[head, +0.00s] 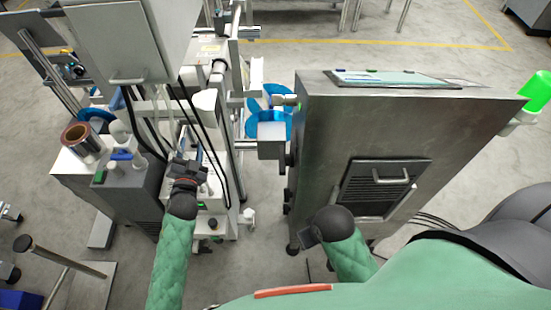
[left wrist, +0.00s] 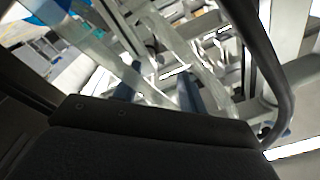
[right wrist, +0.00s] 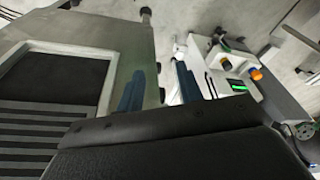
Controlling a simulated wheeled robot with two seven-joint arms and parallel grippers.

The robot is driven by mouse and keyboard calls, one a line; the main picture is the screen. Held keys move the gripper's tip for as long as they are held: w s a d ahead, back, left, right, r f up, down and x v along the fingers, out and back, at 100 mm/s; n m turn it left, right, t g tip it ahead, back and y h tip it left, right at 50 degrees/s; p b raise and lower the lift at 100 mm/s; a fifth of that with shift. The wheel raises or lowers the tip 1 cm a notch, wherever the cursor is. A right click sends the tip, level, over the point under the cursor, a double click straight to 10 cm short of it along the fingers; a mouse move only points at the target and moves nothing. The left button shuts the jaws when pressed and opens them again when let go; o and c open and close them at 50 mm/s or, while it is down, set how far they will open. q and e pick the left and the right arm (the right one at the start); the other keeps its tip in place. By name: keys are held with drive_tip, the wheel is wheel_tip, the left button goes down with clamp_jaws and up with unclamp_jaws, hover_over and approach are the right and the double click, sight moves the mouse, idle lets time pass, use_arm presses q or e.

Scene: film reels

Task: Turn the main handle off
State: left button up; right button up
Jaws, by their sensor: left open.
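I cannot clearly pick out the main handle in any view. A white control box (right wrist: 217,67) in the right wrist view carries an orange knob (right wrist: 256,73), a dark knob (right wrist: 226,64) and a green-lit switch (right wrist: 239,88). In the head view, the green-lit switch (head: 201,206) is just below my left gripper (head: 188,168). The left gripper is open over the left machine's front, with nothing seen between its blue fingers in the left wrist view (left wrist: 158,88). My right gripper (head: 308,236) is low before the steel cabinet. Its fingers (right wrist: 160,88) are apart and empty.
The steel cabinet (head: 310,125) with a vented panel (head: 382,187) stands right of the left machine. Black cables (head: 203,125) hang close by my left gripper. A copper-coloured roll (head: 82,138) is at the left. Floor shows between machine and cabinet.

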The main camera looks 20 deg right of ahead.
use_arm(q)
drive_tip(key=w+d+r+m+g+h, duration=0.1)
drive_tip(key=w+d+r+m+h, duration=0.1)
drive_tip(key=d+m+h, duration=0.65)
drive_tip(key=m+g+h, duration=0.4)
drive_tip(key=m+g, duration=1.6)
drive_tip(key=g, duration=0.2)
approach(284, 160)
drive_tip(key=f+p+x, duration=0.1)
drive_tip(key=p+x, duration=0.1)
drive_tip(key=x, duration=0.5)
drive_tip(key=shift+w+d, duration=0.3)
drive_tip(key=shift+d, duration=0.15)
use_arm(e)
drive_tip(key=a+f+g, duration=0.1)
drive_tip(key=a+f, duration=0.2)
drive_tip(key=f, duration=0.6)
drive_tip(key=shift+s, duration=0.2)
use_arm(q)
drive_tip(key=shift+f, duration=0.1)
drive_tip(key=shift+c, duration=0.4)
drive_tip(key=c, duration=0.6)
